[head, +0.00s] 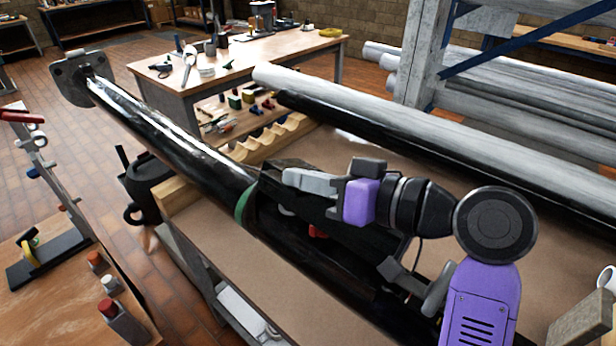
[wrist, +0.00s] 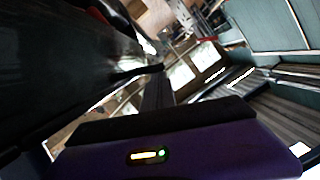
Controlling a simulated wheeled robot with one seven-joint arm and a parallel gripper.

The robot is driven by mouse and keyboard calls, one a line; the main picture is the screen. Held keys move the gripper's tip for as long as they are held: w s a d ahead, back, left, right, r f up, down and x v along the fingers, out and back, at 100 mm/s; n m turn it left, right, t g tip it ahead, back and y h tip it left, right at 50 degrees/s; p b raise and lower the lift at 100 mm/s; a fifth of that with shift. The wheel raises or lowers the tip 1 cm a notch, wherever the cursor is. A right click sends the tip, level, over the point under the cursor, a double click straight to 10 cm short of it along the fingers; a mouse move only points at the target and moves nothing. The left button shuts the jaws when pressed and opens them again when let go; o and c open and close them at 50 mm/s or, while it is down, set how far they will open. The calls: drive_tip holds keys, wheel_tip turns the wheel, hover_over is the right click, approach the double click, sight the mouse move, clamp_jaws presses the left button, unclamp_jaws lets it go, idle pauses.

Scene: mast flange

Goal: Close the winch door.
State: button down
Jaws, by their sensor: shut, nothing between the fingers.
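The black mast (head: 170,130) lies diagonally, with a flange plate (head: 80,75) at its far upper-left end. A green band (head: 243,207) circles it near the middle. Just right of the band is a dark opening in the mast, with a small red part (head: 317,232) inside. A dark panel beside this opening looks like the winch door (head: 372,243), standing open; my arm hides part of it. My gripper (head: 288,178) is shut and empty, over the opening's upper end. In the wrist view its dark fingers (wrist: 158,92) point ahead, with a large black surface at left.
Grey and black tubes (head: 400,125) lie behind the mast. A rack post (head: 415,55) stands at the back right. A table with tools (head: 255,50) is behind. A bench with small parts (head: 60,300) is at the left. Open floor shows at the far left.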

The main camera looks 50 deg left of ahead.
drive_tip(key=s+d+f+n+t+b, duration=0.1)
drive_tip(key=s+f+n+b, duration=0.3)
drive_tip(key=f+b, duration=0.1)
drive_tip(key=shift+s+t+b, duration=0.2)
drive_tip(key=shift+t+b, duration=0.2)
drive_tip(key=shift+b, duration=0.45)
drive_tip(key=shift+f, duration=0.25)
